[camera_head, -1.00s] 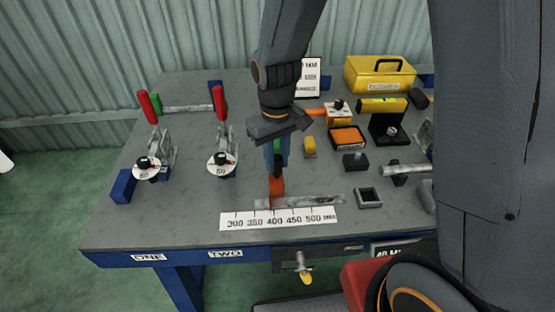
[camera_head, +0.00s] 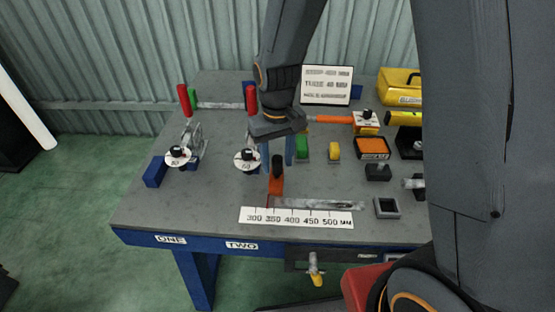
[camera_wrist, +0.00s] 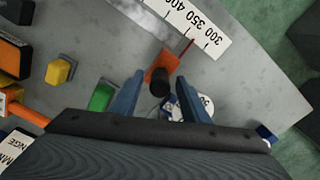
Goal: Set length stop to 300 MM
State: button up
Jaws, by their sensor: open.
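The length stop (camera_head: 276,184) is an orange block with a black knob (camera_head: 277,164) and a thin red pointer. It sits at the left end of a metal rail (camera_head: 325,204), behind a white scale (camera_head: 296,217) marked 300 to 500 MM. The pointer stands between 300 and 350. In the wrist view the stop (camera_wrist: 164,64) and its red pointer (camera_wrist: 187,47) also show. My gripper (camera_wrist: 162,80) is open, its blue fingers on either side of the knob; contact cannot be told. In the head view my gripper (camera_head: 278,153) is just behind the stop.
Two red-handled clamps with dials (camera_head: 178,155) stand at the left. The bench front left is clear.

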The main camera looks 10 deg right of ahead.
jog(key=shift+r+b, duration=0.7)
jog(key=shift+r, duration=3.2)
jog(key=shift+c, duration=0.3)
